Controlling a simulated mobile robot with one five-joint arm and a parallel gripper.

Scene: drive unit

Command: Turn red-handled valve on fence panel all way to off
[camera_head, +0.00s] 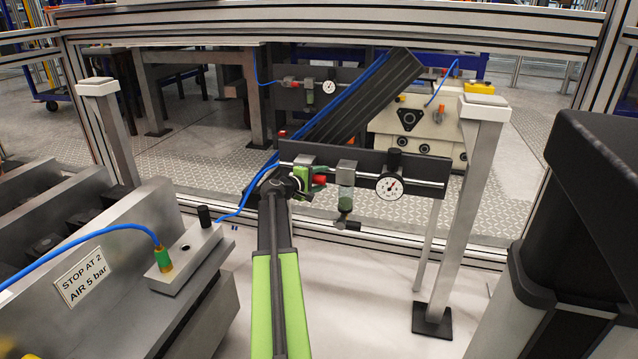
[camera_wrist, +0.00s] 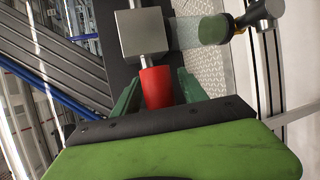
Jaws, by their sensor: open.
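The red valve handle (camera_head: 319,179) shows at the left part of the dark panel (camera_head: 418,186), beside a pipe run. In the wrist view the red handle (camera_wrist: 156,87) stands below a grey metal block (camera_wrist: 142,34). My gripper (camera_head: 302,180) is at the handle at the end of my green arm. In the wrist view the green fingers of my gripper (camera_wrist: 157,96) are open, one on each side of the handle. I cannot tell whether either finger touches it. The handle's lower end is hidden behind the dark edge of my gripper.
A pressure gauge (camera_head: 391,187) and a filter bowl (camera_head: 346,190) sit right of the handle. A blue hose (camera_head: 243,203) runs on the left. A metal fixture with a "STOP AT 2 AIR 5 bar" label (camera_head: 82,276) is at left. A post (camera_head: 467,205) stands at right.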

